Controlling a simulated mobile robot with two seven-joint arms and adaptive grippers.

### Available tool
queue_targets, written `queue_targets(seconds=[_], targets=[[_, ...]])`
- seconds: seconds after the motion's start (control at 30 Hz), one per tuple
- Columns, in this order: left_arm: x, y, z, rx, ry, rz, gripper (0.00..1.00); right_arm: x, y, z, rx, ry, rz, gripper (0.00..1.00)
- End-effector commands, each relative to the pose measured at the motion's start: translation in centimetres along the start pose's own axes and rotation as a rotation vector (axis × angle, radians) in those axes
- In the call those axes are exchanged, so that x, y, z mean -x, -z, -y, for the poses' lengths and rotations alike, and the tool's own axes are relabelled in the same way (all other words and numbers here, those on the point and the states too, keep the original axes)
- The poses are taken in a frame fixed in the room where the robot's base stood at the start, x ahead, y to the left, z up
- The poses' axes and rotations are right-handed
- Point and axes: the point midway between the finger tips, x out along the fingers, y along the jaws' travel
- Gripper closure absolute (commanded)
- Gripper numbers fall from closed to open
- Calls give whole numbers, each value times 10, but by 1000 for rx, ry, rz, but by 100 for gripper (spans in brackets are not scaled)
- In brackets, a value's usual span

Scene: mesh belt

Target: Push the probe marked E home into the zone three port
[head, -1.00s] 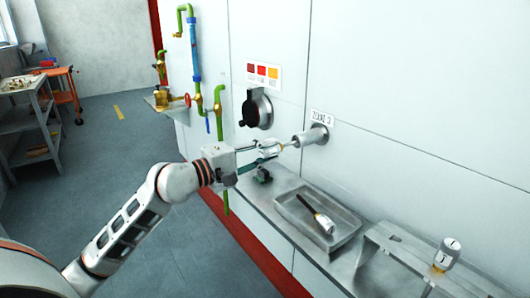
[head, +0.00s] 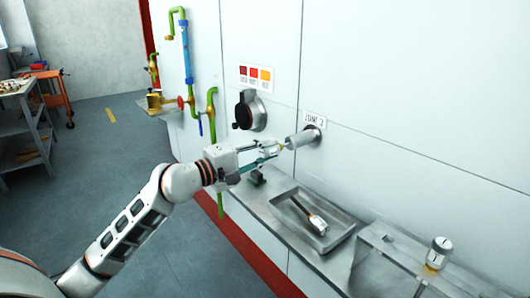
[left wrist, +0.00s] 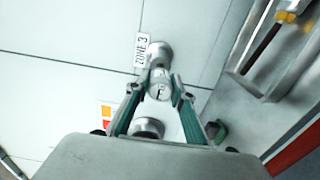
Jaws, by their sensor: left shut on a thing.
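My left gripper (head: 262,155) is shut on a white-capped probe (head: 268,148), held level in front of the wall. In the left wrist view, the probe's cap (left wrist: 159,92) sits between the green fingers (left wrist: 155,100) and bears a letter that looks like E. The zone three port (head: 303,138) is a grey metal tube standing out of the wall under the ZONE 3 label (head: 314,119). The probe's yellowish front end meets the port's mouth, and a short part of it shows outside. How deep the tip reaches is hidden. My right gripper is not in view.
A second probe (head: 313,219) lies in a metal tray (head: 337,236) on the bench. Another capped probe (head: 438,252) stands in a metal stand (head: 385,262) at right.

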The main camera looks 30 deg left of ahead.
Motion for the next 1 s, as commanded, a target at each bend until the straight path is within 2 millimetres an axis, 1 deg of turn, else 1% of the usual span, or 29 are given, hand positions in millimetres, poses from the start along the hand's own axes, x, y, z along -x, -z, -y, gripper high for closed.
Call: queue_targets(seconds=[1.0], targets=[[-23, 0, -1, 0, -2, 0, 96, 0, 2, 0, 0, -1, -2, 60]])
